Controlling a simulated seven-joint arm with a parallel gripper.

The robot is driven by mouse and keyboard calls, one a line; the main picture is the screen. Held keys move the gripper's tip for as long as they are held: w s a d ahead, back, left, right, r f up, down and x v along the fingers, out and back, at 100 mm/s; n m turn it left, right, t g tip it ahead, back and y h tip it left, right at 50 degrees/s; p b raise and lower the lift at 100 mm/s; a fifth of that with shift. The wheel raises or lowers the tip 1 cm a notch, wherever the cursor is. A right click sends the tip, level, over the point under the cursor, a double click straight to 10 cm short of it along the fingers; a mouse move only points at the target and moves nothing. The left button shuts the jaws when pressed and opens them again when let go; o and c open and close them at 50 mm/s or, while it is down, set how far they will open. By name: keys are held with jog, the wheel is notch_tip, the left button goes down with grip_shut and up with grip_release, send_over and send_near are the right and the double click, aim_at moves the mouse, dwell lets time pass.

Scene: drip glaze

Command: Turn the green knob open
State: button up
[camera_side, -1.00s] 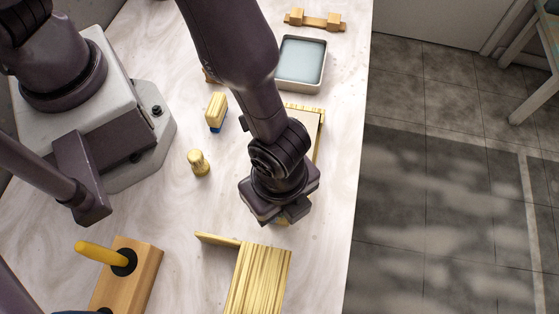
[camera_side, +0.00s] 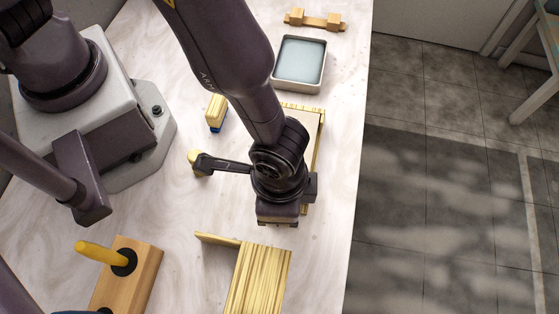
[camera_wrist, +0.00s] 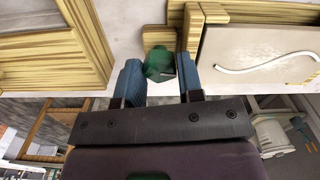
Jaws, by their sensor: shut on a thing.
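The green knob (camera_wrist: 160,65) shows in the wrist view, between the two blue finger pads of my gripper (camera_wrist: 158,68). My gripper is shut on it. A wooden post (camera_wrist: 160,36) stands behind the knob. In the side view my wrist (camera_side: 279,185) points down at the near end of a wood-edged panel (camera_side: 318,130) and hides the knob and the fingertips. How far the knob is turned cannot be told.
A wooden board piece (camera_side: 258,280) stands close in front of my gripper. A small wooden peg (camera_side: 194,157) and a blue-tipped brush (camera_side: 215,108) are to the left. A tray of pale blue (camera_side: 300,62) lies behind. A yellow handle (camera_side: 97,252) rises from a wooden block.

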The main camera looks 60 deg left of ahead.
jog(key=shift+n, duration=0.9)
jog(key=o, duration=0.9)
jog(key=shift+r, duration=0.1)
notch_tip(320, 180, up, 13)
jog(key=shift+f, duration=0.1)
